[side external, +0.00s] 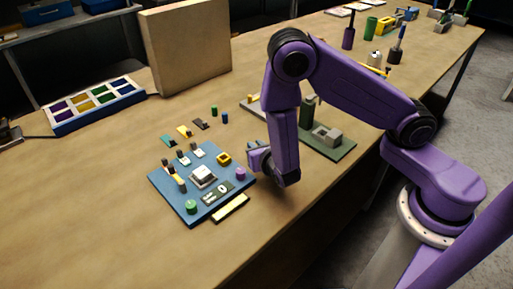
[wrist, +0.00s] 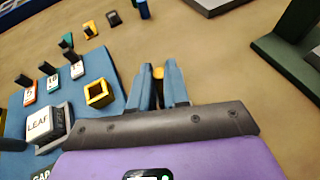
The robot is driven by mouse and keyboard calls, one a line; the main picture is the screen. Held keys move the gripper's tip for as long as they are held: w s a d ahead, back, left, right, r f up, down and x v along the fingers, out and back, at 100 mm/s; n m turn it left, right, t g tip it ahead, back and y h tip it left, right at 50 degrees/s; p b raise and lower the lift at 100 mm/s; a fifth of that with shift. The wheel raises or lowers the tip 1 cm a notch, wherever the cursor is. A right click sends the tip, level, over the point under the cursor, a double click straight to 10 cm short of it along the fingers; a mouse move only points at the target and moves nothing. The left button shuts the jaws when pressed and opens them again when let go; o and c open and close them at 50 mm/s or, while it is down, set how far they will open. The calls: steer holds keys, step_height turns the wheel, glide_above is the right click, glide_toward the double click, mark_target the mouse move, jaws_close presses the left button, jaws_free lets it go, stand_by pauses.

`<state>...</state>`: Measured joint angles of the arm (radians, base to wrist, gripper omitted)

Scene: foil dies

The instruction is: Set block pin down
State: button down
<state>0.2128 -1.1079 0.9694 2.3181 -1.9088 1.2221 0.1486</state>
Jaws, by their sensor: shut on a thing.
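My gripper (wrist: 160,82) is shut on a small orange-yellow piece (wrist: 158,73), likely the block pin. Only a sliver of it shows between the blue fingers, and the rest is hidden. In the side view my gripper (side external: 257,152) is at the right edge of the blue board (side external: 220,203), beside the square yellow frame (side external: 224,158). The frame also shows in the wrist view (wrist: 99,93), left of the fingers, with a dark opening. The held piece cannot be made out in the side view. I cannot tell its height above the table.
The board bears a pale LEAF block (wrist: 41,124), numbered tiles with dark pegs, a purple knob (side external: 241,173) and a green knob (side external: 191,207). A dark green fixture (side external: 330,145) stands right of my gripper. Bare tabletop lies beyond the fingers.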

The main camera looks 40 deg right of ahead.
steer(key=shift+f, duration=0.25)
steer(key=c, duration=1.1)
jaws_free()
steer(key=shift+f, duration=0.1)
